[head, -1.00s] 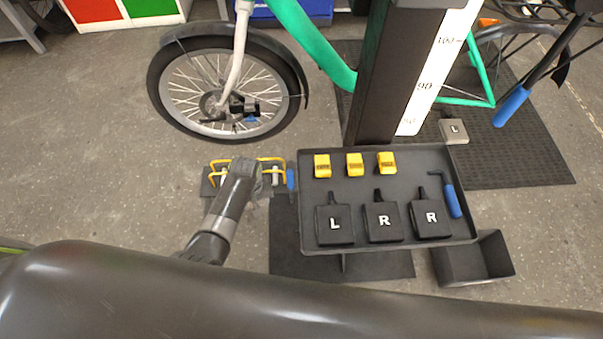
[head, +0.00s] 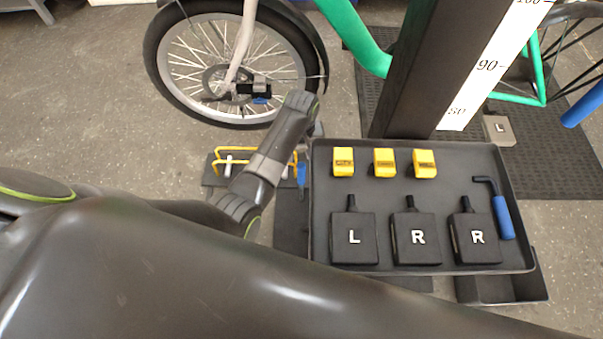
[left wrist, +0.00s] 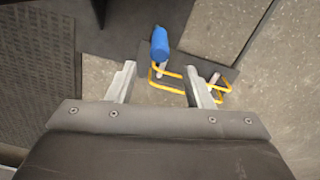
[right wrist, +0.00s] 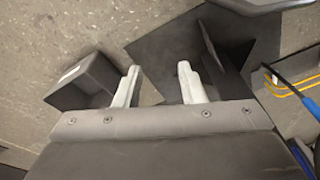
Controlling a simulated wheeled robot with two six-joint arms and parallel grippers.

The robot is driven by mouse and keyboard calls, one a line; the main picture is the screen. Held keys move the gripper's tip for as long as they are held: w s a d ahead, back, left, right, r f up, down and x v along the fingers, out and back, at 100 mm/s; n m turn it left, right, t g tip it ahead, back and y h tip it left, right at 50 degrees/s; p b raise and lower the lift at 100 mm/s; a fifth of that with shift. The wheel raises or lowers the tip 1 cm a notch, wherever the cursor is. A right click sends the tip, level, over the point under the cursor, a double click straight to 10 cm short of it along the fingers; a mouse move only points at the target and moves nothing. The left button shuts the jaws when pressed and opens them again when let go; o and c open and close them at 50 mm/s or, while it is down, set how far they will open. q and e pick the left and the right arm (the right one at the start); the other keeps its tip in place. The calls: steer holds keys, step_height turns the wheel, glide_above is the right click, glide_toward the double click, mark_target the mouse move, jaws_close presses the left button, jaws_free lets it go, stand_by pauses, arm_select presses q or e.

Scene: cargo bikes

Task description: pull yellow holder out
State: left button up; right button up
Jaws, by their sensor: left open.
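Yellow wire loops (head: 226,151) stand on a dark plate on the floor, partly hidden by my left arm. They also show in the left wrist view (left wrist: 163,87), beside a blue handle (left wrist: 159,44). Three small yellow blocks (head: 384,162) sit in a row on the grey tray; I cannot tell which yellow thing is the holder. My left gripper (left wrist: 157,75) is open and empty above the loops and handle. In the head view its fingers are mostly hidden behind my wrist. My right gripper (right wrist: 158,82) is open and empty, outside the head view.
The tray (head: 325,262) also holds black blocks marked L and R (head: 417,237) and a blue-handled tool (head: 503,217). A bike wheel (head: 163,78) with a dark hub part (head: 254,88) stands behind. A post (head: 440,70) and an open bin (head: 500,290) are near the tray.

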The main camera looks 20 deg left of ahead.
mark_target(301, 172)
arm_select(q)
step_height(301, 172, down, 10)
steer(key=b, duration=0.4)
steer(key=shift+f, duration=0.7)
arm_select(e)
steer(key=shift+w+a+r+t+y, duration=0.15)
steer(key=shift+w+a+r+t, duration=0.25)
steer(key=shift+r, duration=0.45)
steer(key=shift+w+a+r+t+y, duration=0.25)
steer(key=shift+r+t, duration=0.2)
steer(key=shift+r, duration=0.45)
steer(key=shift+w+a+r+t+y, duration=0.1)
steer(key=shift+w+a+r+t, duration=0.3)
steer(key=shift+r, duration=0.45)
steer(key=shift+d, duration=0.1)
arm_select(q)
jaws_close()
